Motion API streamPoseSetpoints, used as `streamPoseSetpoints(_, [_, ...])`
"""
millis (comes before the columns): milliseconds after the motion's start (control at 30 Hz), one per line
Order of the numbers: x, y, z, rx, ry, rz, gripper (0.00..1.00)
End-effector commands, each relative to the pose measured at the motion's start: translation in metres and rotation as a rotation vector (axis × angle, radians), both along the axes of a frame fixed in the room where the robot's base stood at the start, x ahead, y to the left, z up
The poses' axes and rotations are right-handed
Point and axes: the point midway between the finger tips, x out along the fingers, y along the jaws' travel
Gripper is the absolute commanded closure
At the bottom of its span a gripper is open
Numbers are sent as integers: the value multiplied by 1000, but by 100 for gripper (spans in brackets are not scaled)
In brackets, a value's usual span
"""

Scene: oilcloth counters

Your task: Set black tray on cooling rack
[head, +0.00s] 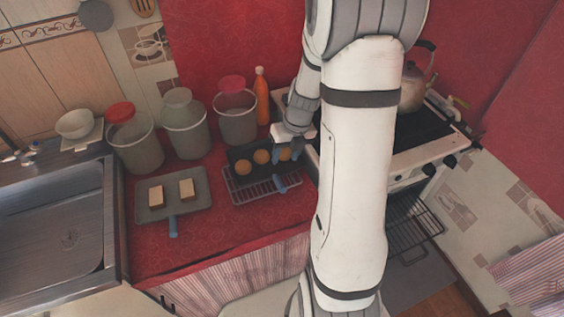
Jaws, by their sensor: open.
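The black tray (237,154) holds a row of round golden buns and has a blue handle (280,184) pointing toward the front. It sits over the back part of the wire cooling rack (248,193), whose front part shows bare. I cannot tell whether the tray rests fully flat on the rack. My gripper (290,147) is open at the tray's right end, just above or beside it. My arm and the gripper hide part of the tray's right side, and contact is unclear.
A grey tray (155,214) with two pale blocks lies left on the red counter (225,228). Several canisters (185,131) and an orange bottle (262,88) stand behind. The sink (55,235) is far left. The stove (420,135) with a kettle (412,90) is right.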

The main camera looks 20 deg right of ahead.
Motion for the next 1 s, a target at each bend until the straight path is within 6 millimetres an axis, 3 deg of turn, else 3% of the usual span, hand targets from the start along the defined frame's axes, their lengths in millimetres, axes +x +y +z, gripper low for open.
streamPoseSetpoints(167, [-9, 13, 28, -42, -72, 287, 56])
streamPoseSetpoints(400, [-43, 43, 87, -171, -231, 1068, 56])
streamPoseSetpoints(600, [-80, 62, 126, -299, -324, 1737, 56])
streamPoseSetpoints(800, [-120, 76, 154, -433, -359, 2396, 56])
streamPoseSetpoints(1000, [-152, 81, 169, -529, -331, 2902, 56])
